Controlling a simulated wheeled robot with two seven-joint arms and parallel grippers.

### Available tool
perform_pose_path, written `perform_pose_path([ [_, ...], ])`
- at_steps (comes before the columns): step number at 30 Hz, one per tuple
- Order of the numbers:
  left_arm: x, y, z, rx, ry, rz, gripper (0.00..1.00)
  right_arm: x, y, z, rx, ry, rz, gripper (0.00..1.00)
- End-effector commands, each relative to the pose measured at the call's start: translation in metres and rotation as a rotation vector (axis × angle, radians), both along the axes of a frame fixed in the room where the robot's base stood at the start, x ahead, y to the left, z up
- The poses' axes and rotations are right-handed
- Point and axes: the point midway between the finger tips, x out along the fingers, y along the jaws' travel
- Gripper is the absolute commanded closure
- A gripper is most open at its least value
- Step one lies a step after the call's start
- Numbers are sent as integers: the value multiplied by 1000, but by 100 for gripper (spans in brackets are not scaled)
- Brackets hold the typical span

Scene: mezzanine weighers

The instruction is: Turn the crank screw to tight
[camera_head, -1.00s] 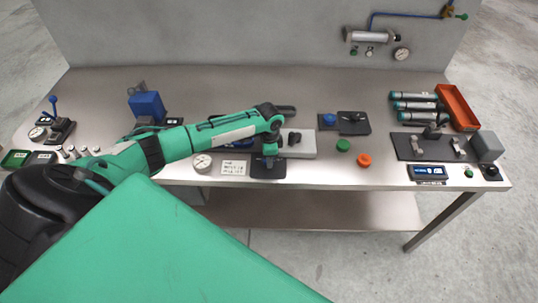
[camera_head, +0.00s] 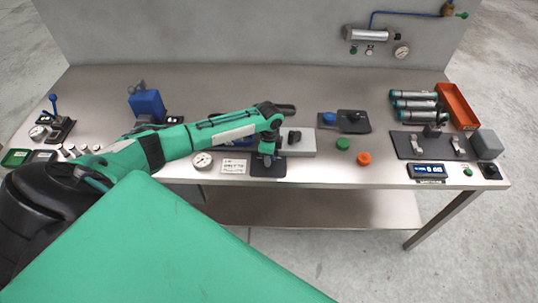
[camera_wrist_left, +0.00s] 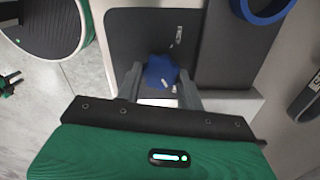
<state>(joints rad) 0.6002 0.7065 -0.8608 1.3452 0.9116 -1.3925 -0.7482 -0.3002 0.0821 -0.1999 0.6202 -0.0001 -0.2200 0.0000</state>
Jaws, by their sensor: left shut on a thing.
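My left gripper (camera_head: 268,164) reaches down over a small dark plate (camera_head: 262,172) at the bench's front edge. In the left wrist view, my left gripper (camera_wrist_left: 157,88) has its two fingers on either side of a blue lobed knob (camera_wrist_left: 160,70) and is shut on it. I take this knob to be the head of the crank screw. The knob stands on the dark plate (camera_wrist_left: 125,35), which has a small white mark beyond the knob. The gripper hides the knob in the head view. My right gripper is not in view.
A grey block (camera_head: 302,147) with a black knob stands just right of the gripper. A gauge (camera_head: 202,160) and a white label (camera_head: 234,166) lie to the left. Green (camera_head: 343,144) and orange (camera_head: 364,159) knobs are further right.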

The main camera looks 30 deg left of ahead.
Motion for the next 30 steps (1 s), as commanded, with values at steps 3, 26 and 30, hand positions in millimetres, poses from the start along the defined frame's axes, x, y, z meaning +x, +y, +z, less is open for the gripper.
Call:
perform_pose_path([
  [3, 2, 0, 2, 1, -4, -1, 56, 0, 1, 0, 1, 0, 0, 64],
  [26, 2, 1, 59, 1, -7, -2, 40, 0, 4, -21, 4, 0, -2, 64],
  [30, 2, 1, 92, 1, -7, -1, 40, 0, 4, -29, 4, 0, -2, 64],
])
